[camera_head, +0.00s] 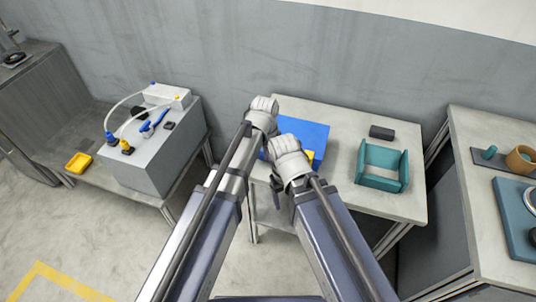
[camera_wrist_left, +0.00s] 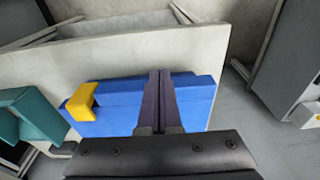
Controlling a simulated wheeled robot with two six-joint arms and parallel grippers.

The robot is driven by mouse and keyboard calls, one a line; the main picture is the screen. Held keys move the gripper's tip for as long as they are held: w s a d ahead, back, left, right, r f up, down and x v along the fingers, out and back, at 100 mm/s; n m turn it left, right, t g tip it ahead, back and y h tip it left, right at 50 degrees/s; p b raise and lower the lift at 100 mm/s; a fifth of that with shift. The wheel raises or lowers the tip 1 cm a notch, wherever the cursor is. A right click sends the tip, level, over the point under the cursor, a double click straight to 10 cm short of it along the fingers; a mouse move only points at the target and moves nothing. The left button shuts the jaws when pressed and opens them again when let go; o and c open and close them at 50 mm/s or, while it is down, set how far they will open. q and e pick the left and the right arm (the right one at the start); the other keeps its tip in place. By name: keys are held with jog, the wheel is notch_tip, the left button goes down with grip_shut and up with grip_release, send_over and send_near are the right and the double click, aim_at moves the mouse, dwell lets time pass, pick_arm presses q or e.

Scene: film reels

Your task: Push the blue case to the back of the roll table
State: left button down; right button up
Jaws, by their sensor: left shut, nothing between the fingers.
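The blue case (camera_head: 312,131) lies flat on the left part of the pale grey table (camera_head: 402,205), near the back wall. A yellow piece (camera_head: 309,156) sits on its near side. My left gripper (camera_head: 262,110) is at the case's left end in the head view, its fingers hidden. In the left wrist view, the dark fingers (camera_wrist_left: 160,76) are shut and empty, and overlap the blue case (camera_wrist_left: 118,112); contact cannot be told.
A teal open frame (camera_head: 382,164) and a dark block (camera_head: 382,132) stand on the table's right part. A grey box with hoses (camera_head: 152,145) is on a low bench at left. Another table (camera_head: 482,220) is at right. The table's front right is clear.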

aim_at(282, 125)
pick_arm(q)
jog(key=shift+w, duration=0.15)
dwell(0.4)
jog(key=shift+w+d, duration=1.05)
jog(key=shift+w, duration=2.05)
jog(key=shift+w+d, duration=1)
jog(key=shift+w, duration=2.05)
jog(key=shift+w+d, duration=1.05)
jog(key=shift+w, duration=2.05)
jog(key=shift+s, duration=0.15)
jog(key=shift+s+a, duration=0.25)
jog(key=shift+s, duration=0.45)
jog(key=shift+s+a, duration=0.25)
jog(key=shift+s, duration=0.4)
jog(key=shift+r, duration=0.1)
notch_tip(282, 125, up, 6)
jog(key=p, duration=0.6)
